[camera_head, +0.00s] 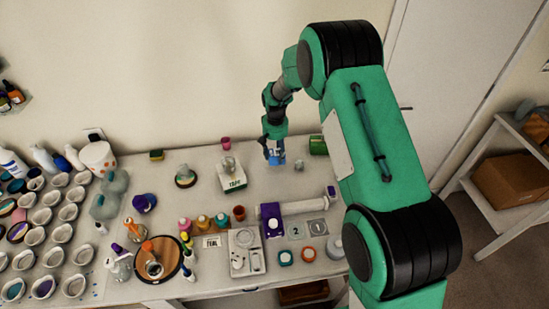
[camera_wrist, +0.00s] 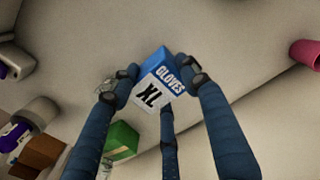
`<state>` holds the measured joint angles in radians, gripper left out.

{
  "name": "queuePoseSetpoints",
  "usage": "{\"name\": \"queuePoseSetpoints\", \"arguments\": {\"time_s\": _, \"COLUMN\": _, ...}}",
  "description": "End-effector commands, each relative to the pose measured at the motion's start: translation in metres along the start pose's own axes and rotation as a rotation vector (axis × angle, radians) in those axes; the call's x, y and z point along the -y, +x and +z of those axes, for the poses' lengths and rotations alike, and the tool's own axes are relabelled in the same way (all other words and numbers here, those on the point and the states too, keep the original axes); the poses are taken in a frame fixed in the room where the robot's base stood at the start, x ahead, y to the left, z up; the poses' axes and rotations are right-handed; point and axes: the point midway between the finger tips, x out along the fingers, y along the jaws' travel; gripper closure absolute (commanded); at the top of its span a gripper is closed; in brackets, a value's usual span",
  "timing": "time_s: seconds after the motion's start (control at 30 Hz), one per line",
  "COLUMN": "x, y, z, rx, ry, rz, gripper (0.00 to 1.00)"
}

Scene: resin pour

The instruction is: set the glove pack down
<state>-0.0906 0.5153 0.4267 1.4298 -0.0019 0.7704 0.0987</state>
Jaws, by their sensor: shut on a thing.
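In the head view the glove pack (camera_head: 275,156) hangs below my gripper (camera_head: 274,142) near the back of the table, by the wall. Whether its underside touches the tabletop (camera_head: 205,158) cannot be told.
A green box (camera_head: 318,145) stands just right of the pack, and a small clear item (camera_head: 299,165) sits nearby. A pink cup (camera_head: 226,143) and a white box with a glass on top (camera_head: 232,181) are to the left. Bare tabletop lies between them. Bottles and cups crowd the front.

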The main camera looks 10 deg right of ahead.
Motion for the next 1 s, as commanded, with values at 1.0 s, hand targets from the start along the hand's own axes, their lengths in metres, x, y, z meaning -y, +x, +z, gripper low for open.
{"name": "queuePoseSetpoints", "arguments": {"time_s": 1.0, "x": 0.001, "y": 0.036, "z": -0.012, "rx": -0.001, "ry": 0.000, "rz": 0.000, "gripper": 0.77}}
